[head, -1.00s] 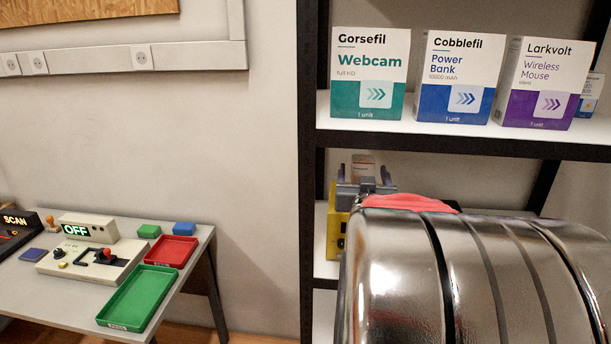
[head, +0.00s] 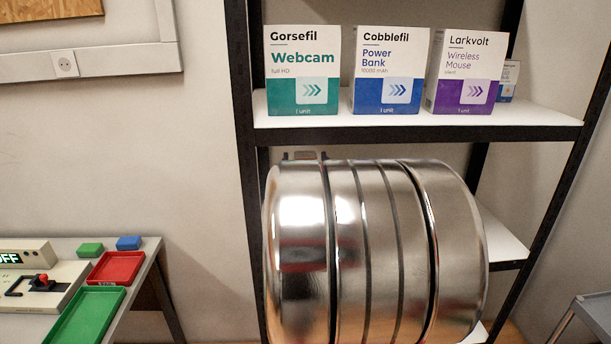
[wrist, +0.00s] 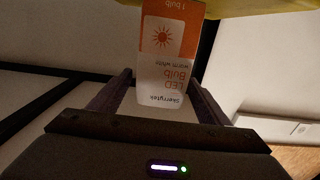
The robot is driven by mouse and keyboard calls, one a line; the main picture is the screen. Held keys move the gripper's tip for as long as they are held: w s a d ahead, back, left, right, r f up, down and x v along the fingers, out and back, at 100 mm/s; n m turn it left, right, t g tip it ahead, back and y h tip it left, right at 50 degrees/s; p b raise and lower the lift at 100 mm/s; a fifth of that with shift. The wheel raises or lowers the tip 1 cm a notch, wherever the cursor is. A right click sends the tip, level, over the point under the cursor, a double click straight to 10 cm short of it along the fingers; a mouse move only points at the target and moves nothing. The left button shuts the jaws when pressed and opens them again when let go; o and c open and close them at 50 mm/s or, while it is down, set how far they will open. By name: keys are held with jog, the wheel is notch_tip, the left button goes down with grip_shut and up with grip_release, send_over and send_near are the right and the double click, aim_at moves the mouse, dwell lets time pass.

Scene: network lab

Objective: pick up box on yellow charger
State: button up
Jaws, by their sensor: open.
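The box (wrist: 166,90), a white and orange "LED Bulb" carton, shows upside down in the wrist view. Its orange end lies against the yellow charger (wrist: 235,8), which crosses the top of that view. My gripper (wrist: 160,78) is open, with one finger to each side of the box; I cannot tell whether either finger touches it. In the head view my large shiny arm covers the middle shelf, hiding the box, the charger and nearly all of my gripper.
On the shelf above stand a webcam box (head: 303,70), a power bank box (head: 389,70) and a wireless mouse box (head: 467,72). A dark shelf post (head: 243,150) rises at the left. A table with a red tray (head: 117,267) and a green tray (head: 85,318) is lower left.

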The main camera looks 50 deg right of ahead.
jog(key=c, duration=1.1)
jog(key=shift+c, duration=0.2)
